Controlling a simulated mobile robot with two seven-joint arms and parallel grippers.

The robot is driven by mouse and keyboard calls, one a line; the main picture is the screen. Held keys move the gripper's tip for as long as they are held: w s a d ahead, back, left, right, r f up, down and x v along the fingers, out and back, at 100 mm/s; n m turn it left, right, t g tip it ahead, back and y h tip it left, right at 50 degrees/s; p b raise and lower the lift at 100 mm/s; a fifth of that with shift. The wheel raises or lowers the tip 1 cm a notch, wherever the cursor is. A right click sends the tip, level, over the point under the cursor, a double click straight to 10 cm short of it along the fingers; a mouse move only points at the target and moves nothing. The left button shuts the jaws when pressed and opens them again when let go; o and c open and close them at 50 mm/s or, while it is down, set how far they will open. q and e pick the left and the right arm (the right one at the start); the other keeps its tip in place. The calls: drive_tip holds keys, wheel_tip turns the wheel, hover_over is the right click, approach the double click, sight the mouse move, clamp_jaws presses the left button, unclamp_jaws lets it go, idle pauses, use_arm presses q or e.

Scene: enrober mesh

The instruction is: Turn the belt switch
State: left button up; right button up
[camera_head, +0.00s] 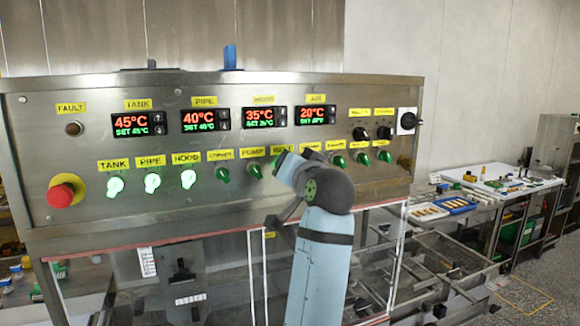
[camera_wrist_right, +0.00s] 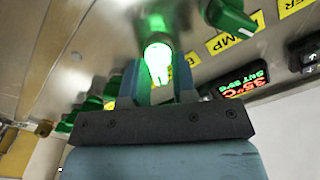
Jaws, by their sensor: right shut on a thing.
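The belt switch sits below the yellow BELT label (camera_head: 282,150) in the lower row of the steel control panel; my right arm hides it in the head view. In the right wrist view its green knob (camera_wrist_right: 158,62) glows bright and stands between my right fingers. My right gripper (camera_wrist_right: 155,85) is shut on this knob, one finger on each side. In the head view my right gripper (camera_head: 284,164) is up against the panel, mostly hidden by its own wrist. My left gripper is in neither view.
The unlit pump switch (camera_head: 254,171) is close on the left. The TANK (camera_head: 115,187), PIPE (camera_head: 152,183) and HOOD (camera_head: 188,179) switches glow. A red emergency button (camera_head: 62,195) is at the far left. More green switches sit close on the right. A conveyor (camera_head: 440,265) stands below right.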

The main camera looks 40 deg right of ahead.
idle(0.4)
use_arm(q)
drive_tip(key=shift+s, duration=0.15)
use_arm(e)
drive_tip(key=o, duration=0.7)
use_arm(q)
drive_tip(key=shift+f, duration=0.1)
use_arm(e)
drive_tip(key=shift+s, duration=0.1)
use_arm(q)
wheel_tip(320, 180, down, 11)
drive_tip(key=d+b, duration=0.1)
drive_tip(key=b, duration=1.1)
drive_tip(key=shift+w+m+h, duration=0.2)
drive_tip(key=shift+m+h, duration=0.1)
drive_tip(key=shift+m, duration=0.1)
use_arm(e)
drive_tip(key=shift+v, duration=6.85)
drive_tip(key=shift+d, duration=0.1)
drive_tip(key=shift+f, duration=0.1)
